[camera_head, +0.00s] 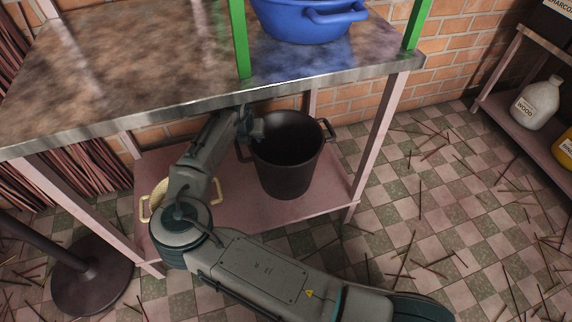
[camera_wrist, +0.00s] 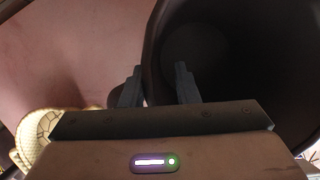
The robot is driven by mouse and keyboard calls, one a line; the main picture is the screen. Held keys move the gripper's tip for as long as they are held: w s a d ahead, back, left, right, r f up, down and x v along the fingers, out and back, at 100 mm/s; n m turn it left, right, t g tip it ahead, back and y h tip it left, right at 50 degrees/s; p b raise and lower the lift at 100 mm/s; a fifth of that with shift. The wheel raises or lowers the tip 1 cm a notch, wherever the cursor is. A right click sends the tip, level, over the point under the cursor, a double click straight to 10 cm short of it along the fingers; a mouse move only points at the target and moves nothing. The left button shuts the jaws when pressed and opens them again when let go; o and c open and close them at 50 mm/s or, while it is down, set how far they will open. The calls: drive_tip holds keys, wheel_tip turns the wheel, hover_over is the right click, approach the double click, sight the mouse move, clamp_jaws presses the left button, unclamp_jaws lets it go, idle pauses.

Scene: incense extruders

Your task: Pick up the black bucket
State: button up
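The black bucket (camera_head: 287,168) stands upright on the lower shelf of the table, with a handle on each side. My gripper (camera_head: 256,130) reaches in under the tabletop at the bucket's left rim. In the wrist view, the bucket (camera_wrist: 235,75) fills the right half with its dark inside. My gripper's two fingers (camera_wrist: 160,80) are apart. The left finger is outside the bucket's wall and the right finger is over its opening, with the rim between them. A gap shows between the fingers. The bucket's left handle is partly hidden by my gripper.
A pale yellow woven container (camera_head: 157,197) sits left of the bucket, partly behind my arm; it also shows in the wrist view (camera_wrist: 42,130). Pink table legs (camera_head: 378,140) flank the shelf.

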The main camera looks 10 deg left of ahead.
clamp_jaws()
idle(1.4)
